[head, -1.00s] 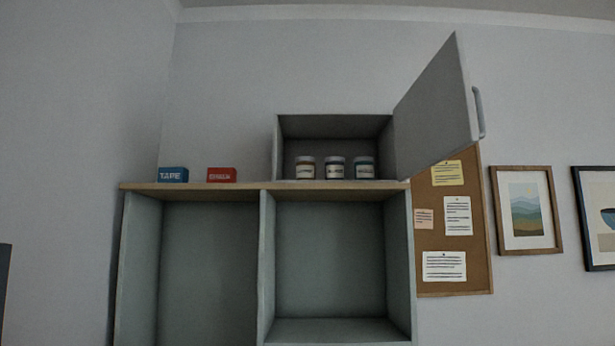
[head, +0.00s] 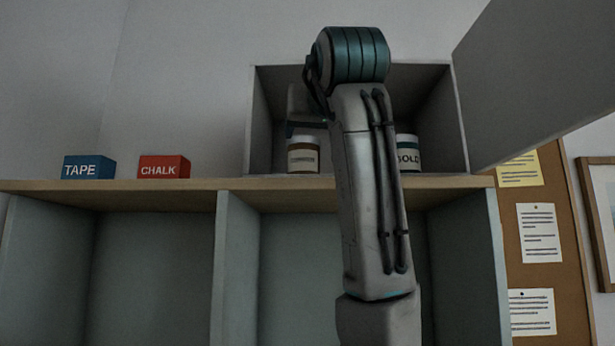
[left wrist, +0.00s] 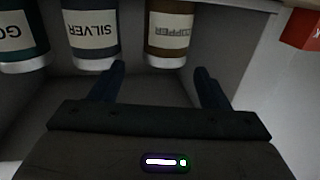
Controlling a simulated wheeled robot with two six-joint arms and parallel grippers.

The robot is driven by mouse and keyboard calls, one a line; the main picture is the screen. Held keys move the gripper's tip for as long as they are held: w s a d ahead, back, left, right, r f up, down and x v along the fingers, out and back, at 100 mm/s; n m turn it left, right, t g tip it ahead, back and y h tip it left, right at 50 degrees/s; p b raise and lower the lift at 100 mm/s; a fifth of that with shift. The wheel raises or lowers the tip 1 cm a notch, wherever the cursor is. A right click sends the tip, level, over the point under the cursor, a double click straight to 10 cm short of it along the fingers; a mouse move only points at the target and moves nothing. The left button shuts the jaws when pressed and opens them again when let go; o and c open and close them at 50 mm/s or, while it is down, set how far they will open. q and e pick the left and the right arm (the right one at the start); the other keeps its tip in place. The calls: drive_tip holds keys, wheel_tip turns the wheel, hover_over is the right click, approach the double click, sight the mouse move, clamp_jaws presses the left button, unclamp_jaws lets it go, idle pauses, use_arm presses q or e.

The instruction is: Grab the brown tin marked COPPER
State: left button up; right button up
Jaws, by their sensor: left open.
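The brown COPPER tin (head: 303,158) stands upright at the left inside the open cabinet in the head view. In the left wrist view the COPPER tin (left wrist: 169,38) appears upside down at the top. My left gripper (left wrist: 160,74) is open and empty, its two fingers pointing toward the COPPER tin, which lies ahead of the gap between them. In the head view my left arm hides most of the gripper and the middle of the cabinet.
The SILVER tin (left wrist: 95,35) is beside the COPPER tin, with the GOLD tin (head: 407,157) beyond. A blue TAPE box (head: 88,167) and a red CHALK box (head: 164,167) sit on the shelf top (head: 200,185) to the left. The cabinet door (head: 540,80) stands open at right.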

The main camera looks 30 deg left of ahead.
sight(306, 138)
use_arm(q)
drive_tip(key=shift+s+r, duration=0.1)
drive_tip(key=shift+r, duration=0.2)
drive_tip(key=shift+a+r+p, duration=0.4)
drive_tip(key=shift+p, duration=0.45)
drive_tip(key=shift+p+x, duration=0.5)
drive_tip(key=shift+x, duration=0.65)
drive_tip(key=p+x, duration=0.2)
drive_tip(key=x, duration=0.1)
drive_tip(key=p+x, duration=0.1)
drive_tip(key=shift+w+f, duration=0.2)
drive_tip(key=shift+f, duration=0.05)
drive_tip(key=shift+w+a+p, duration=0.2)
drive_tip(key=shift+a+p, duration=0.1)
drive_tip(key=shift+a, duration=0.05)
drive_tip(key=shift+w+a, duration=0.2)
drive_tip(key=shift+a, duration=0.05)
drive_tip(key=shift+w+a+f, duration=0.3)
drive_tip(key=shift+a, duration=0.05)
drive_tip(key=shift+s+d+r, duration=0.1)
drive_tip(key=shift+d, duration=0.15)
drive_tip(key=c, duration=0.9)
drive_tip(key=shift+a, duration=0.1)
use_arm(e)
wheel_tip(306, 138, up, 7)
drive_tip(key=s+d, duration=0.1)
drive_tip(key=shift+s+f, duration=0.2)
